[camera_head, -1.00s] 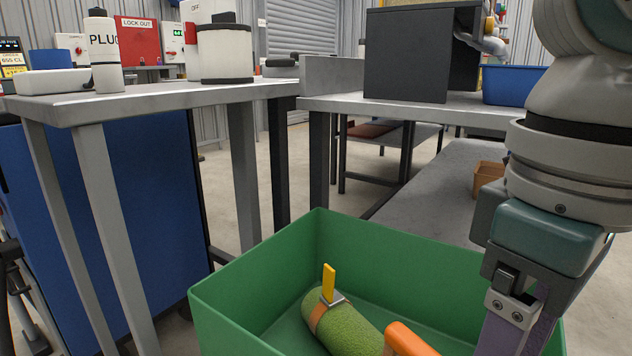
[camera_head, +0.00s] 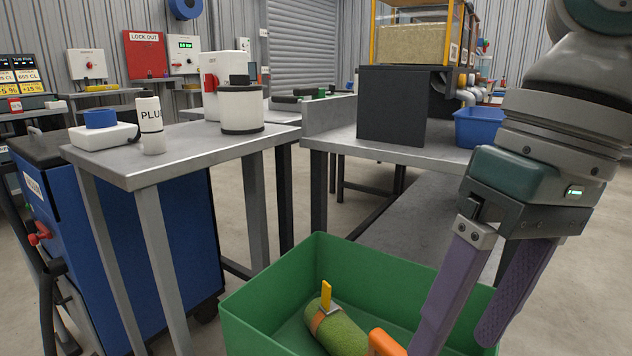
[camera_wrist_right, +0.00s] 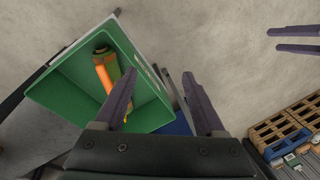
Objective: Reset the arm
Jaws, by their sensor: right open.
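My right gripper (camera_head: 455,342) is open and empty, its two purple fingers apart over the right side of a green crate (camera_head: 262,318). In the right wrist view its fingers (camera_wrist_right: 160,78) also stand apart, with the green crate (camera_wrist_right: 60,92) beyond and to the left. Inside the crate lies a green turf roll (camera_head: 343,336) with an orange band and an upright yellow tab. An orange piece (camera_head: 385,343) shows beside it, partly cut off. Two separated purple fingers at the right wrist view's upper right look like my left gripper (camera_wrist_right: 280,40), open and empty.
A second bench carries a black box (camera_head: 392,105) and a blue bin (camera_head: 478,128). Wooden pallets (camera_wrist_right: 268,132) lie on the floor.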

